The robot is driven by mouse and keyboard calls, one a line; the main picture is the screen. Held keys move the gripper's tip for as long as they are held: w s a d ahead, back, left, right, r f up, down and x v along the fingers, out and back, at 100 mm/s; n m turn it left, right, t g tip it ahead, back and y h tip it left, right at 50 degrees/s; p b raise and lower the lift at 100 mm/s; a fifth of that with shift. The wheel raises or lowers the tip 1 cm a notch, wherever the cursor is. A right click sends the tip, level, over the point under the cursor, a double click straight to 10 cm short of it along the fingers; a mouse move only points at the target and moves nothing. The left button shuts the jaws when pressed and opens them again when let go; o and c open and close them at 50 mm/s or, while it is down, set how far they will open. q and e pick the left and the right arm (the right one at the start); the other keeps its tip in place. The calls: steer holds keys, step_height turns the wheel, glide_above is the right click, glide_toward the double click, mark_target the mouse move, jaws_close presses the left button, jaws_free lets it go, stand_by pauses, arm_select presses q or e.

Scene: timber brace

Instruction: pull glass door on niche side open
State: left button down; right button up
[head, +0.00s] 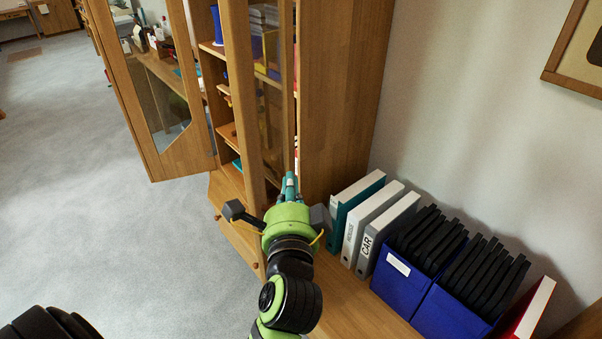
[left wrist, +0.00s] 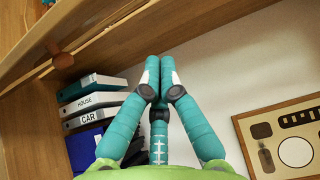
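The nearer glass door (head: 241,110) of the wooden cabinet, on the side of the binder niche, stands open at an angle, with shelves visible to its left. My left gripper (head: 290,184) is low at the right of this door, close to its frame; I cannot tell whether it touches. In the left wrist view, the left gripper's teal fingers (left wrist: 157,75) are drawn together with nothing visible between them. A wooden panel with a round knob (left wrist: 62,60) shows at the upper left there. My right gripper is not in view.
The far glass door (head: 160,95) stands wide open. Binders (head: 366,220) and blue boxes (head: 399,285) stand on the low wooden top at right, beside the wall. A framed picture (head: 555,68) hangs there. Grey carpet (head: 100,220) at left is clear.

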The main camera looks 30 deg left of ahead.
arm_select(q)
steer(key=w+a+p, duration=0.4)
steer(key=w+a, duration=0.2)
steer(key=a, duration=0.2)
steer(key=shift+w+a, duration=0.15)
steer(key=shift+w, duration=0.15)
